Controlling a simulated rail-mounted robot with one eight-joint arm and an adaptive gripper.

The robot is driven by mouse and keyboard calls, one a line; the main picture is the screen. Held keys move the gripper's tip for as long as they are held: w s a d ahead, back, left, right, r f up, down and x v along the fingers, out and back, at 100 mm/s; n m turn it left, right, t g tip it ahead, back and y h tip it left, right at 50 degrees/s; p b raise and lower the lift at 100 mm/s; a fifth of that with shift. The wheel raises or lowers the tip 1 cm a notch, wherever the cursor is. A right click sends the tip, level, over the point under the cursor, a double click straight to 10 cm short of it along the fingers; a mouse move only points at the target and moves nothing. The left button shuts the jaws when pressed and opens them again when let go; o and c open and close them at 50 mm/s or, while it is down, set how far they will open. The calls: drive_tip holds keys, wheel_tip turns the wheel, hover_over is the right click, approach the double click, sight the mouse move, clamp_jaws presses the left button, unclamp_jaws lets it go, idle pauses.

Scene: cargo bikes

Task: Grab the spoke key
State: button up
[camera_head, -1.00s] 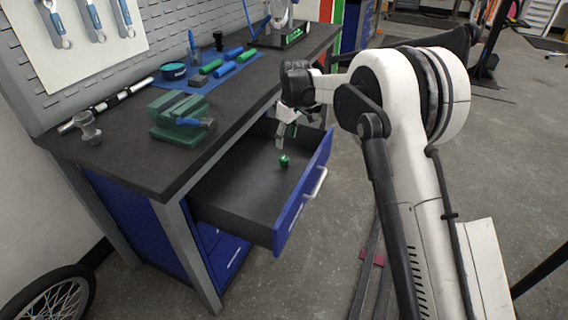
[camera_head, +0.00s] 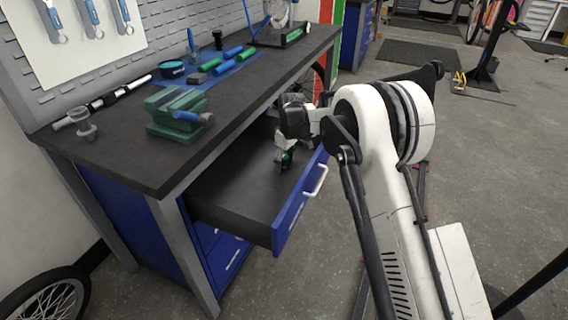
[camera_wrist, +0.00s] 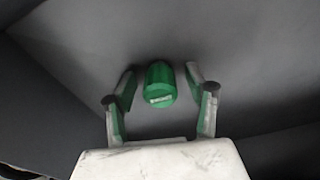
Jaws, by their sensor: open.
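The spoke key looks to be the small green cylindrical piece (camera_wrist: 160,84) with a pale label, on the dark floor of the open drawer. In the wrist view it lies between the two fingers of my open gripper (camera_wrist: 160,88), with a gap on each side. In the head view my gripper (camera_head: 284,160) is low inside the drawer (camera_head: 236,200), and only a bit of green shows at its fingertips; the arm and gripper hide most of the rest.
The drawer's blue front (camera_head: 290,218) with its pale handle (camera_head: 316,181) stands on the right. The black workbench top (camera_head: 130,158) overhangs the drawer and bears a green vise (camera_head: 176,113).

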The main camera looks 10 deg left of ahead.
drive_tip(key=c, duration=1.2)
drive_tip(key=shift+c, duration=0.2)
drive_tip(key=shift+r, duration=0.15)
